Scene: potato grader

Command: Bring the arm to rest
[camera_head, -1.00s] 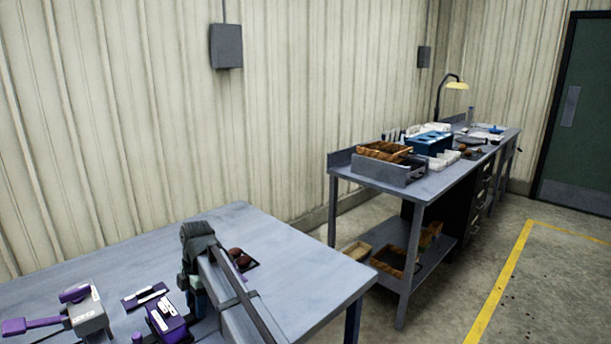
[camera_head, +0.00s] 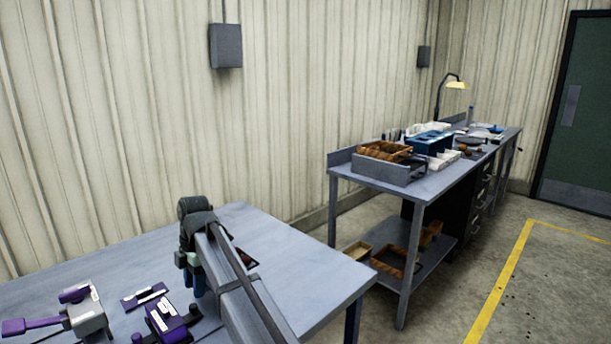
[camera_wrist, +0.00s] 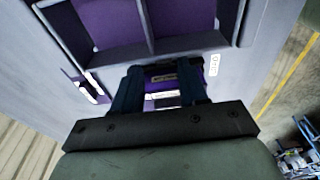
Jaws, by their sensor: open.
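My gripper (camera_head: 194,284) hangs over the near table in the head view, its fingers partly hidden by my own arm. In the wrist view, my gripper (camera_wrist: 160,82) has its two dark fingers apart. A purple and black device with a white label (camera_wrist: 166,76) shows between and beyond them, on the table below. I see nothing held in the fingers. The same kind of purple device (camera_head: 168,322) stands on the table just left of the gripper in the head view.
The near table (camera_head: 300,285) is bare toward its right side. A grey and purple device (camera_head: 84,310) and a small purple tray (camera_head: 145,297) lie left. The wrist view shows a two-compartment purple-lined tray (camera_wrist: 148,48). A second bench (camera_head: 440,185) with bins stands right, by clear floor.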

